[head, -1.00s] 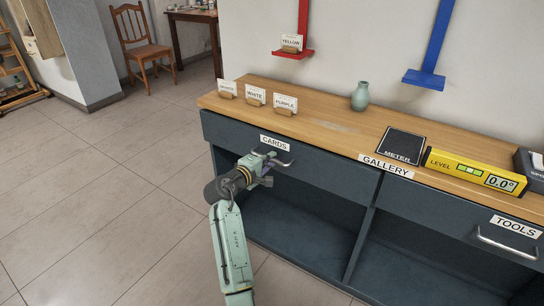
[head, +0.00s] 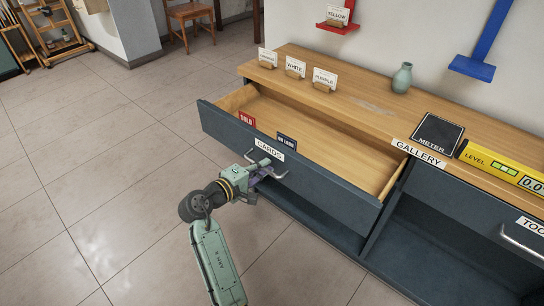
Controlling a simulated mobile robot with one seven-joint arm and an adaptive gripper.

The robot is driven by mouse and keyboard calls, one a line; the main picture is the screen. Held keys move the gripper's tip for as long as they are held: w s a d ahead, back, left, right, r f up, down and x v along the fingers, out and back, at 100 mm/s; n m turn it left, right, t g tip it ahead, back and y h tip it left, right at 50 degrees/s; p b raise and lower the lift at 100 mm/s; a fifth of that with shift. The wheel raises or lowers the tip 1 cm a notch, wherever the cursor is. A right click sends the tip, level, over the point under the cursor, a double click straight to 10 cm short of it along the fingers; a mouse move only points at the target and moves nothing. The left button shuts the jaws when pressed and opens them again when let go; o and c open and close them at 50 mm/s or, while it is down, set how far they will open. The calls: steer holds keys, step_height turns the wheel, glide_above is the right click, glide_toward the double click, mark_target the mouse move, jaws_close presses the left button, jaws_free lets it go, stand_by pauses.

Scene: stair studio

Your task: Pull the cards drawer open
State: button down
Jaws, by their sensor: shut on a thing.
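The cards drawer (head: 322,191) has a dark blue-grey front with a white CARDS label and stands well out of the cabinet. Its pale wooden inside shows. A red SOLD card (head: 247,118) and a dark card (head: 287,140) stand just behind its front panel. My gripper (head: 271,174) is at the metal handle (head: 283,175) below the label and is shut on it. The fingers partly hide the handle.
The wooden cabinet top (head: 375,106) carries several small cards in holders, a green vase (head: 402,78), a black METER pad (head: 437,135) and a yellow level (head: 505,167). A closed tools drawer (head: 470,207) is at right. Tiled floor (head: 110,160) is clear at left.

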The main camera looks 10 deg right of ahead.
steer(key=shift+s+a, duration=0.3)
steer(key=shift+a, duration=0.1)
steer(key=c, duration=2)
jaws_free()
steer(key=shift+a, duration=0.1)
steer(key=v, duration=1.2)
steer(key=shift+f, duration=0.1)
